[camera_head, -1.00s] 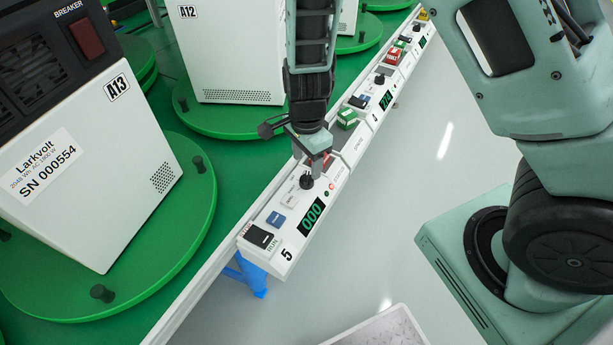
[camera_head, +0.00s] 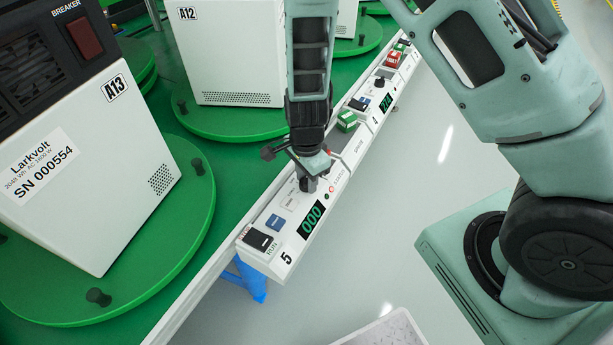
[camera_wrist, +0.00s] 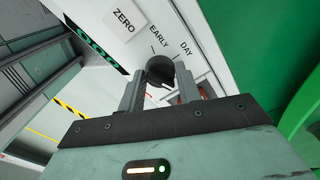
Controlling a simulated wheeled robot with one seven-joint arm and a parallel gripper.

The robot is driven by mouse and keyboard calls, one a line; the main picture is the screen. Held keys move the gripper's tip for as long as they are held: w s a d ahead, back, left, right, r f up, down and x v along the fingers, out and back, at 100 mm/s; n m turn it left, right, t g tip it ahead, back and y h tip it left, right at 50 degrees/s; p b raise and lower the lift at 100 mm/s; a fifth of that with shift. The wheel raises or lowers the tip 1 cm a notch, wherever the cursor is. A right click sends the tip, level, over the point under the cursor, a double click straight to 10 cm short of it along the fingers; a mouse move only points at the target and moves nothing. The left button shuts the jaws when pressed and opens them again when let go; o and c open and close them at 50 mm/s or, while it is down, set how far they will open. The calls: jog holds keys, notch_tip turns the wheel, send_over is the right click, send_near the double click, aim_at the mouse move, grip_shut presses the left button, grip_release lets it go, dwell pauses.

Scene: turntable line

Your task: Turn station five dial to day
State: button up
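The station five dial (camera_wrist: 160,69) is a dark round knob on the white panel. In the wrist view the labels EARLY (camera_wrist: 159,36) and DAY (camera_wrist: 186,48) stand just beyond it, each with a tick line. Its pointer direction cannot be read. My gripper (camera_wrist: 160,78) has one finger on each side of the knob; whether they press on it I cannot tell. In the head view my gripper (camera_head: 309,184) reaches down onto the station five panel (camera_head: 283,222), and hides most of the dial. The panel's green display (camera_head: 312,216) reads 000.
A black RUN switch (camera_head: 258,239) and a blue button (camera_head: 275,222) sit nearer on the same panel. A green-and-white block (camera_head: 347,120) lies farther along the rail. Unit A13 (camera_head: 95,170) stands on a green turntable at left.

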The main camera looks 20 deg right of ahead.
jog(key=shift+n, duration=0.4)
jog(key=n, duration=0.2)
jog(key=shift+n+p, duration=0.4)
jog(key=n, duration=0.3)
jog(key=shift+n, duration=0.4)
jog(key=n+p, duration=0.1)
jog(key=n, duration=0.5)
jog(key=shift+n, duration=0.3)
jog(key=o, duration=1)
notch_tip(320, 180, up, 18)
jog(key=shift+f, duration=0.25)
